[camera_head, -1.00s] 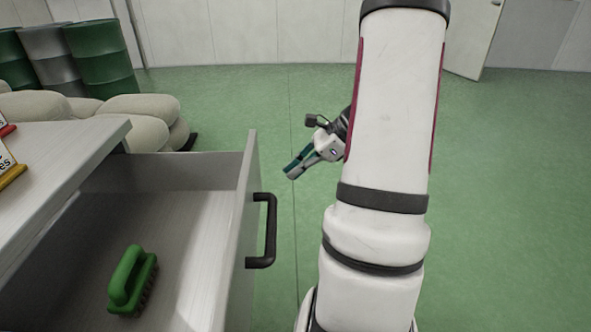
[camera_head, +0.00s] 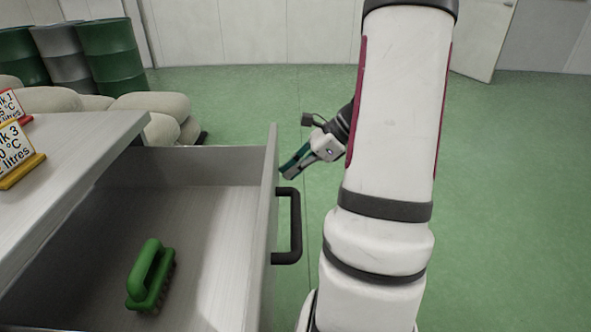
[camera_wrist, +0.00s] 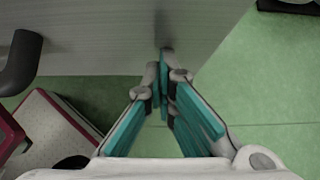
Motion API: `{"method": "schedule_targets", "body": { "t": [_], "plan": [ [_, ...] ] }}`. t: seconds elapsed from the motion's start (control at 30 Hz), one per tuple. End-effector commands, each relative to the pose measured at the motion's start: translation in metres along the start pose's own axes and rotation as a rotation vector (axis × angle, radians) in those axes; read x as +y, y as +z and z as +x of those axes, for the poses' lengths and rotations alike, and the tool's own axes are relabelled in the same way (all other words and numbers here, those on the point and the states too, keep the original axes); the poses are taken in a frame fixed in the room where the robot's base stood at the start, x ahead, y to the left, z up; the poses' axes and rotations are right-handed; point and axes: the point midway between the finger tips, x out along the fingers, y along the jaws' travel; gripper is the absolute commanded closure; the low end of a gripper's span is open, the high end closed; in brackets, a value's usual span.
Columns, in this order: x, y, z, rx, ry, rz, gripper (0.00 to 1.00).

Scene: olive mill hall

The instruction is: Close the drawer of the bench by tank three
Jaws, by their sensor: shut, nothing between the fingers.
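The bench drawer (camera_head: 200,215) is pulled well open at the left in the head view, with a green brush (camera_head: 150,277) lying inside it. Its front panel (camera_head: 268,225) carries a black handle (camera_head: 295,228) on the outer face. My gripper (camera_head: 286,171) is shut and empty, just right of the panel near its far end, beyond the handle. In the wrist view the closed fingertips (camera_wrist: 164,62) are at the grey panel face (camera_wrist: 110,38); I cannot tell whether they touch it. The handle shows at the left there (camera_wrist: 20,62).
The bench top (camera_head: 75,165) holds a sign reading "3" (camera_head: 14,148) on a yellow base and another sign (camera_head: 10,105) behind it. Pale sacks (camera_head: 150,110) and drums (camera_head: 108,55) stand at the back left. Green floor (camera_head: 510,180) right of my arm is clear.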

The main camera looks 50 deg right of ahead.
Motion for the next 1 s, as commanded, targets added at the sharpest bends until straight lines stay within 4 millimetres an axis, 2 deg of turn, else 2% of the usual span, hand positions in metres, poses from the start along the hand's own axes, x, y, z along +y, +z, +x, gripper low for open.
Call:
{"method": "schedule_targets", "body": {
  "t": [0.27, 1.0],
  "plan": [
    [0.002, 0.041, 0.038, -0.005, 0.009, -0.007, 1.00],
    [0.003, 0.182, 0.180, -0.004, 0.008, -0.006, 1.00]
  ]
}}
